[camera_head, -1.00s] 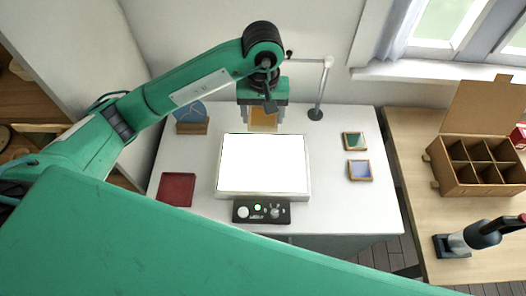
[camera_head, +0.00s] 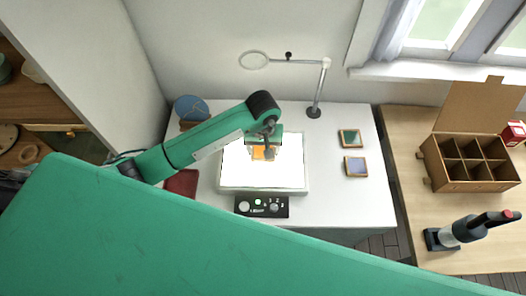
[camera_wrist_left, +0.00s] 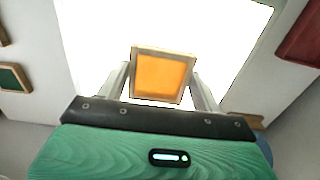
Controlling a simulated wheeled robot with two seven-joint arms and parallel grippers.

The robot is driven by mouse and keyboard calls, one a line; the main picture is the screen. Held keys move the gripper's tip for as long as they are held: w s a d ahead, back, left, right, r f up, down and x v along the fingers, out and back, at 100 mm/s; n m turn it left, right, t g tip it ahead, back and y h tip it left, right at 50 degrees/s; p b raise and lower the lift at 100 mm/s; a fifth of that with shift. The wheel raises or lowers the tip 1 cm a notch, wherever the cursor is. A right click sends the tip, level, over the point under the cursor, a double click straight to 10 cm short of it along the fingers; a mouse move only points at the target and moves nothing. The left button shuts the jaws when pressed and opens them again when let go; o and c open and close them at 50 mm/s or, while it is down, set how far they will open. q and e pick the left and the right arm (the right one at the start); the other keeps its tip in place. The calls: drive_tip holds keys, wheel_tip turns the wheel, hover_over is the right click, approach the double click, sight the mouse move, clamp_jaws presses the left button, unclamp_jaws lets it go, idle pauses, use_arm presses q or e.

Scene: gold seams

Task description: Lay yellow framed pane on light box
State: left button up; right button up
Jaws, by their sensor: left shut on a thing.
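The yellow framed pane (camera_wrist_left: 161,77) shows orange-yellow in a light wooden frame. My left gripper (camera_wrist_left: 161,84) is shut on it, with a finger at either side of the frame. In the head view the pane (camera_head: 258,153) is over the bright light box (camera_head: 235,178), partly hidden by my left gripper (camera_head: 264,150). I cannot tell whether the pane touches the lit surface. My right gripper is not in view.
A green pane (camera_head: 350,138) and a blue pane (camera_head: 356,167) lie right of the light box. A control panel (camera_head: 262,206) sits in front. A red pad (camera_head: 182,183) and a blue disc (camera_head: 190,108) are at left. A magnifier stand (camera_head: 316,95) stands behind.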

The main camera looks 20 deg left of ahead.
use_arm(q)
wheel_tip(320, 180, down, 3)
drive_tip(key=shift+s+r+p, duration=0.1)
drive_tip(key=shift+r+p, duration=0.1)
drive_tip(key=shift+p, duration=0.15)
drive_tip(key=shift+f, duration=0.3)
drive_tip(key=shift+f, duration=0.1)
drive_tip(key=shift+f, duration=0.1)
drive_tip(key=o, duration=1)
